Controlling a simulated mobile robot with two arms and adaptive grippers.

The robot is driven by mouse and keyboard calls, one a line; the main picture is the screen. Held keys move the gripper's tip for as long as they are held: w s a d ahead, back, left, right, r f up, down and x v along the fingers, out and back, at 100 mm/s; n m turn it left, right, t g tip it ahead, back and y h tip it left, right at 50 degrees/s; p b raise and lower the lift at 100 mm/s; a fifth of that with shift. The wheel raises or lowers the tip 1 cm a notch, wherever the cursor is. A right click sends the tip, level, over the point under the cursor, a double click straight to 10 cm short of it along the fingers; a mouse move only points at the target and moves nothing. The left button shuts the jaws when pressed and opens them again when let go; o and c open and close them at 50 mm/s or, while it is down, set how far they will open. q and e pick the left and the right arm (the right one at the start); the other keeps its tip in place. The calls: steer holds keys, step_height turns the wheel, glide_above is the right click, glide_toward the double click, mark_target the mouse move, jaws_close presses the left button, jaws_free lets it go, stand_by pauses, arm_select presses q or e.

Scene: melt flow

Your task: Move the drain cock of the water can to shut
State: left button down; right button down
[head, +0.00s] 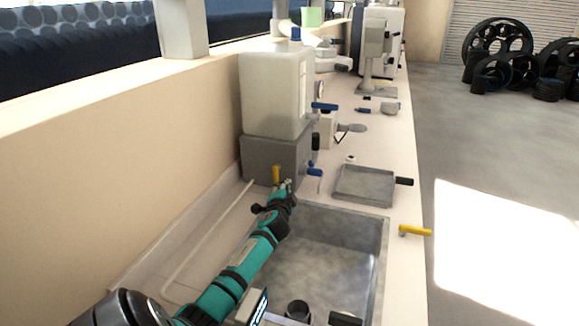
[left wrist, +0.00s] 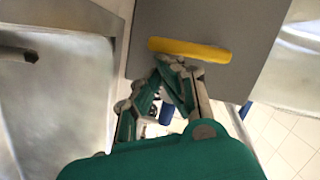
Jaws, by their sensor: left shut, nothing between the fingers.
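The water can (head: 270,95) is a pale translucent block with a blue cap, standing on a grey box (head: 262,160) behind the sink. A yellow lever (head: 276,174) shows upright at the box's front; in the left wrist view a yellow bar (left wrist: 190,50) lies across a grey face. Blue levers show at the can's lower right (head: 325,106) and beside the box (head: 315,172). I cannot tell which lever is the drain cock. My left gripper (head: 287,186) is shut and empty, its tips (left wrist: 180,66) close to the yellow lever; contact is unclear. My right gripper is out of view.
The sink (head: 335,260) lies in front of the box. A grey tray (head: 362,187) with a black handle and another yellow handle (head: 415,231) are to the right. A microscope-like device (head: 377,60) stands farther back.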

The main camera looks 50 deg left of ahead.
arm_select(q)
steer(key=shift+r, duration=5)
